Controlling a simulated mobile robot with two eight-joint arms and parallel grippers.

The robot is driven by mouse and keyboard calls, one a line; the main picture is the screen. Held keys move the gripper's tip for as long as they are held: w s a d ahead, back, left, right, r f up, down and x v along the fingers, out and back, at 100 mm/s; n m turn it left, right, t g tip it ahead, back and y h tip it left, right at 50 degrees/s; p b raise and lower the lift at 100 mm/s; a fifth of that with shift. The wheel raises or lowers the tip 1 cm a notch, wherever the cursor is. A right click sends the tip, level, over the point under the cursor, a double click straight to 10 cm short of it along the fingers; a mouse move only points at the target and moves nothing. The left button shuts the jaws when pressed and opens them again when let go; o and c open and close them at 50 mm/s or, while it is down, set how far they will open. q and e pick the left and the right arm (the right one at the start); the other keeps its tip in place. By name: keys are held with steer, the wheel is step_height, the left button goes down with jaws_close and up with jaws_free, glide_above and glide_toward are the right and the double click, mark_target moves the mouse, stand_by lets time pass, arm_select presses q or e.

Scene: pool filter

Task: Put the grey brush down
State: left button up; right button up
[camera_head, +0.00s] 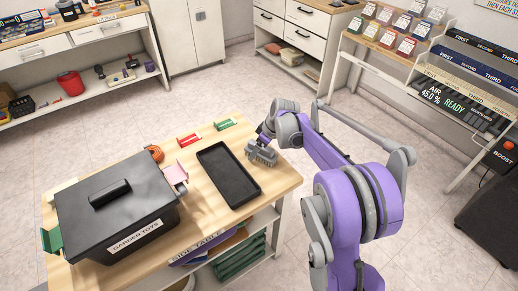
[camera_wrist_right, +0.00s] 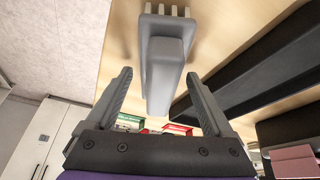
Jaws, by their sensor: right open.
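The grey brush (camera_wrist_right: 166,62) is at the right edge of the wooden table (camera_head: 222,211), close to the black tray (camera_head: 229,174). In the right wrist view its bristles point to the top and its handle reaches back between my fingers. It also shows in the head view (camera_head: 262,157), below my right gripper (camera_head: 266,141). In the right wrist view my right gripper (camera_wrist_right: 157,78) is open, with one finger on each side of the handle and visible gaps. Whether the brush rests fully on the table is hard to tell. My left gripper is out of view.
A black bin (camera_head: 118,210) labelled "GARDEN TOYS" fills the table's left side. The tray is empty. Shelves and cabinets stand behind, beyond open floor.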

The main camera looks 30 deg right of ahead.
steer(key=p+v, duration=0.1)
steer(key=v, duration=1.1)
steer(key=s+a+f+m+h, duration=0.1)
steer(key=s+a+m, duration=0.2)
steer(key=s+a, duration=0.95)
steer(key=s+a+f+m, duration=0.1)
steer(key=s+a+f, duration=0.1)
steer(key=s+f, duration=0.2)
steer(key=s+a+f+m+t+h, duration=0.1)
steer(key=s+f, duration=0.3)
steer(key=s, duration=0.7)
steer(key=shift+a, duration=0.9)
steer(key=shift+w+r, duration=0.1)
step_height(320, 180, up, 7)
steer(key=w+p, duration=0.1)
steer(key=p, duration=0.5)
